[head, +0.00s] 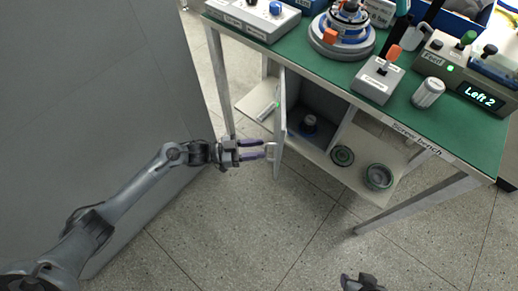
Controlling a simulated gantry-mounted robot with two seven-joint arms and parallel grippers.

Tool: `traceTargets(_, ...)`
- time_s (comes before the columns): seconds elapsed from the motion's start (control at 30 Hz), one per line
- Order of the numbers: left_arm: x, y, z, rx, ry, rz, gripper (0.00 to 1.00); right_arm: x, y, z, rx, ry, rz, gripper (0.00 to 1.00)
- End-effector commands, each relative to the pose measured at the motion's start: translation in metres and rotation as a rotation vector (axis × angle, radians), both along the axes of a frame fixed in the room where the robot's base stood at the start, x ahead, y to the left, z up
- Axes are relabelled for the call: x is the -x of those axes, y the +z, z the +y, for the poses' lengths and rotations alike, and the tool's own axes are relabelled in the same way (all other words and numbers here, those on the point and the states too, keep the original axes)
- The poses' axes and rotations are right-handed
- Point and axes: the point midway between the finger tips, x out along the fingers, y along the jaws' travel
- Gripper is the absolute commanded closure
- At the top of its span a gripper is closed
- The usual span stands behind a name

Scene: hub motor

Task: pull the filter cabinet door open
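The filter cabinet door (280,125) is a thin pale panel under the green-topped bench. It stands swung out, seen nearly edge-on, and the cabinet interior (318,108) shows to its right. A small pale handle (270,151) sits on the door's left face. My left gripper (268,150) is at this handle, its two fingers apart, one above and one below it. I cannot tell whether they touch it. A dark round part (309,124) stands inside the cabinet. My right gripper (362,283) only partly shows at the bottom edge; its fingers are unclear.
The bench top (310,60) carries a motor on a round stand (342,35), a control box (378,78) and a display unit (468,75). Two round parts (379,177) lie on the lower shelf. A grey panel (90,90) stands at left. The floor in front is clear.

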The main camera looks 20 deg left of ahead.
Motion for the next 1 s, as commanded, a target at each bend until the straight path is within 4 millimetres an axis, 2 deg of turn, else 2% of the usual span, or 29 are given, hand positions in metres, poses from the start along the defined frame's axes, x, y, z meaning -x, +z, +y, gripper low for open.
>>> traceTargets(0.2, -0.0061, 0.0000, -0.0106, 0.000, 0.000, 0.000, 0.62, -0.0001, -0.0037, 0.0011, -0.004, -0.003, 0.000, 0.57)
traceTargets(0.47, -0.0064, 0.0003, -0.0113, 0.000, 0.000, 0.000, 0.62, -0.0004, -0.0034, 0.0013, -0.005, -0.003, -0.001, 0.57)
traceTargets(0.5, -0.0064, 0.0003, -0.0113, 0.000, 0.000, 0.000, 0.63, -0.0006, -0.0032, 0.0013, -0.005, -0.003, -0.001, 0.57)
traceTargets(0.57, -0.0063, 0.0002, -0.0112, 0.000, 0.000, 0.001, 0.73, -0.0008, -0.0032, 0.0012, -0.004, -0.003, -0.001, 0.57)
traceTargets(0.73, -0.0064, 0.0000, -0.0110, -0.001, 0.001, 0.000, 0.99, -0.0012, -0.0030, 0.0007, -0.003, -0.001, -0.003, 0.57)
traceTargets(1.0, -0.0067, -0.0006, -0.0103, -0.003, 0.002, 0.001, 1.00, -0.0010, -0.0033, -0.0012, 0.005, 0.004, -0.003, 0.57)
